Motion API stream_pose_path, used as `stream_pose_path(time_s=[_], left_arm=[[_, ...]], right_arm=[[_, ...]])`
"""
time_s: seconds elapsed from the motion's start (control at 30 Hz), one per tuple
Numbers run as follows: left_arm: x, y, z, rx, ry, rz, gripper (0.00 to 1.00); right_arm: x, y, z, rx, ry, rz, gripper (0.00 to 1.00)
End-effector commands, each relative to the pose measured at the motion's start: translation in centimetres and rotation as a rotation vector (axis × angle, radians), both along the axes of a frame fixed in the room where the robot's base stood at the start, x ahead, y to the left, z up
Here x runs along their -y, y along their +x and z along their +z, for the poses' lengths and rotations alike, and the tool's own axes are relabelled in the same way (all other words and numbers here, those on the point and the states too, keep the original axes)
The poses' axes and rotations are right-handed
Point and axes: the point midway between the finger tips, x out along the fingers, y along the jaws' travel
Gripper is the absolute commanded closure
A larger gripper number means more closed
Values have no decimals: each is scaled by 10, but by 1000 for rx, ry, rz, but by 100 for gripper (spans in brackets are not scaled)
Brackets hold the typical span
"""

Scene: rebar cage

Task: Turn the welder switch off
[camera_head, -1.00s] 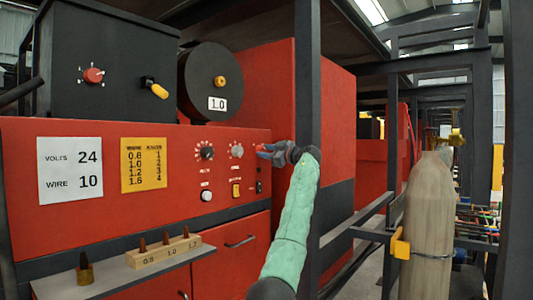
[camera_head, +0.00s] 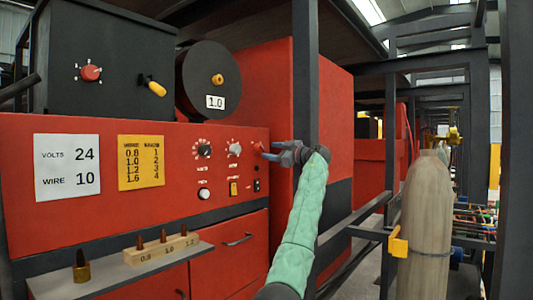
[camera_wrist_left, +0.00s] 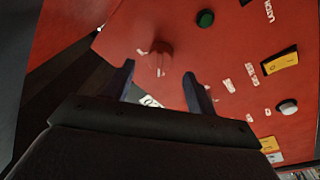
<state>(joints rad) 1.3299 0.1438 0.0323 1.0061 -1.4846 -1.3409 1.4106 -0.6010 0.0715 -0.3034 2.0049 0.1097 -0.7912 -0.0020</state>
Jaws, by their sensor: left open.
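The red welder panel (camera_head: 110,215) carries a red knob (camera_head: 259,146) at its right end. In the left wrist view the red knob (camera_wrist_left: 163,52) lies ahead of and between my finger tips, with small white marks around it. My left gripper (camera_head: 271,153) is open in front of the knob, and its fingers hide part of that area. In the left wrist view my left gripper (camera_wrist_left: 160,72) shows two separate fingers with nothing held between them. Whether a finger touches the knob I cannot tell. My right gripper is not in view.
The panel also has a yellow switch (camera_head: 234,188), a black switch (camera_head: 257,185), a white button (camera_head: 204,193) and dials. A dark post (camera_head: 306,80) stands close by my left wrist. A gas cylinder (camera_head: 425,210) stands at right. A shelf (camera_head: 90,285) juts out below.

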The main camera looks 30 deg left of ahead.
Motion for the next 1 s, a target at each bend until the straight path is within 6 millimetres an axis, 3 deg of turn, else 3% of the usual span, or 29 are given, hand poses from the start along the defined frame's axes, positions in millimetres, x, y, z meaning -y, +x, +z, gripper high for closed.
stream_pose_path(time_s=[0.1, 0.3, 1.0], left_arm=[[17, -1, -3, 0, 0, 0, 44], [33, -2, -4, 0, 0, 0, 44], [34, -3, -5, -59, 4, 7, 44]], right_arm=[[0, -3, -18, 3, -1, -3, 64], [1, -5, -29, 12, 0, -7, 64], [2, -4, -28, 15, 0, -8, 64]])
